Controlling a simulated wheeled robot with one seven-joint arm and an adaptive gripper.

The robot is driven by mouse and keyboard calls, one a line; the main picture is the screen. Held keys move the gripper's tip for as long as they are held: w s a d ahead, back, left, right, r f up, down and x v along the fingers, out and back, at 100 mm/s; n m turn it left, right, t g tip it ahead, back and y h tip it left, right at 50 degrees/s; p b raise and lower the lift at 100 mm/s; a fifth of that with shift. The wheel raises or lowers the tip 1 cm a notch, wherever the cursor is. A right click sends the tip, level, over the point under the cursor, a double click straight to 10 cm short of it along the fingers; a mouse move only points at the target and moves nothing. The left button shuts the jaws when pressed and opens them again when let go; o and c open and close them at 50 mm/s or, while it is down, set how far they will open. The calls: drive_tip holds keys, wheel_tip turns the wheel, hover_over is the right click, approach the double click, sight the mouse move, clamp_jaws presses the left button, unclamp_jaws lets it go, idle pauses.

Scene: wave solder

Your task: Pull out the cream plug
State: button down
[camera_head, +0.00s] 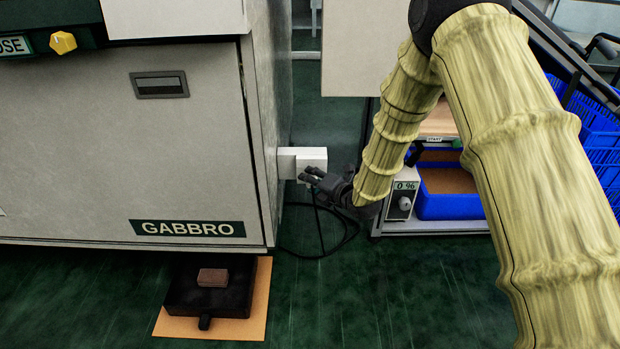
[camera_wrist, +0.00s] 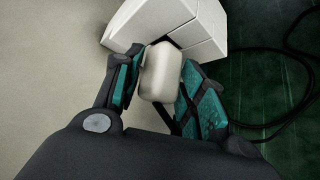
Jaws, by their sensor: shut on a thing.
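The cream plug (camera_wrist: 160,72) is a rounded, pale block between my gripper's two teal-padded fingers in the wrist view. My gripper (camera_wrist: 155,88) is shut on it. The plug's far end meets a white box-shaped socket housing (camera_wrist: 170,22); whether it is fully seated there I cannot tell. In the head view the white housing (camera_head: 304,162) sticks out from the right side of the grey machine. My gripper (camera_head: 312,178) is at its lower right face, and the plug is mostly hidden behind the fingers there.
A grey machine marked GABBRO (camera_head: 188,228) fills the left. A black cable (camera_head: 335,245) hangs below the housing to the floor. A shelf with a blue bin (camera_head: 450,206) and a small box marked 0 96 (camera_head: 402,200) stands right of my gripper. Green floor (camera_head: 330,300) lies open in front.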

drive_tip(key=shift+s, duration=1.05)
idle(0.6)
drive_tip(key=shift+s+p, duration=0.65)
drive_tip(key=shift+s, duration=1.85)
